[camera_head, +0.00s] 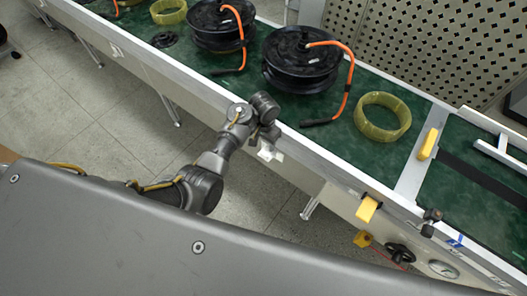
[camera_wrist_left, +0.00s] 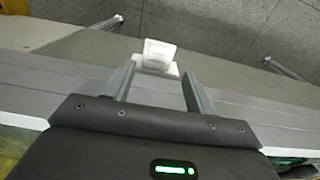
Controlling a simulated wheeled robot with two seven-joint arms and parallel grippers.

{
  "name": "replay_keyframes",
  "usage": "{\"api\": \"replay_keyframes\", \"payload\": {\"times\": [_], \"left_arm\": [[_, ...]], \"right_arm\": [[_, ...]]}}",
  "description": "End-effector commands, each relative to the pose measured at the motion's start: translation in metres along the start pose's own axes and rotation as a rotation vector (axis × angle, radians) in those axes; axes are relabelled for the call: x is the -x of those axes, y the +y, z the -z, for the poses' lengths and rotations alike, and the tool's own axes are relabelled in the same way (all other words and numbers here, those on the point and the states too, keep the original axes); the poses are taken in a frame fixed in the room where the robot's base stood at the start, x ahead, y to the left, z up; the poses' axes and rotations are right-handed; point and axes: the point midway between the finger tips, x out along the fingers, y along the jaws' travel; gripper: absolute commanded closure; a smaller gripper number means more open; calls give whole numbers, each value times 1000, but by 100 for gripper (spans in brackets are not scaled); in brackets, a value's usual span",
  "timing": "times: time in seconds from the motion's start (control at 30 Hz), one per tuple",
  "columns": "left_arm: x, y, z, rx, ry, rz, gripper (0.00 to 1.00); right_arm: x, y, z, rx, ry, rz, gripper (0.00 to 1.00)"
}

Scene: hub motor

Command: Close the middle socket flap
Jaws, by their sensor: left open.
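The middle socket (camera_head: 268,152) is a small white box on the outer side wall of the conveyor. In the left wrist view its white flap (camera_wrist_left: 159,50) stands out from the wall, over a white base partly seen below it. My left gripper (camera_head: 259,137) is at the conveyor's edge, just above the socket. In the left wrist view my left gripper (camera_wrist_left: 160,72) is open and empty, with the socket beyond and between its fingertips. I cannot tell whether a finger touches the flap. My right gripper is not in view.
Black cable reels (camera_head: 300,58) with orange cables and a yellow ring (camera_head: 382,117) sit on the green conveyor belt (camera_head: 335,140). Another white socket (camera_head: 116,50) is farther left on the wall. Yellow blocks (camera_head: 366,209) and a black handwheel (camera_head: 400,252) are at the right. The floor in front is clear.

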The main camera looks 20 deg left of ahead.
Motion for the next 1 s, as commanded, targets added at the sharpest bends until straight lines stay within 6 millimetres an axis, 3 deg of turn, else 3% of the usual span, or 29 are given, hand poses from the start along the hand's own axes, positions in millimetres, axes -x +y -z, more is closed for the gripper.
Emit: {"api": "replay_keyframes", "payload": {"times": [0.2, 0.4, 0.83, 1.0], "left_arm": [[-44, -1, 0, -1, -3, 2, 45], [-72, 0, 0, -1, -1, 1, 45], [-82, 0, 0, 0, 1, 1, 45], [-82, 0, 0, 0, 1, 1, 65]], "right_arm": [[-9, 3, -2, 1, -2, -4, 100], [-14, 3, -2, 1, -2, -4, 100], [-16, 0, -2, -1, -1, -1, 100], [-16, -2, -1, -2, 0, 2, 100]]}}
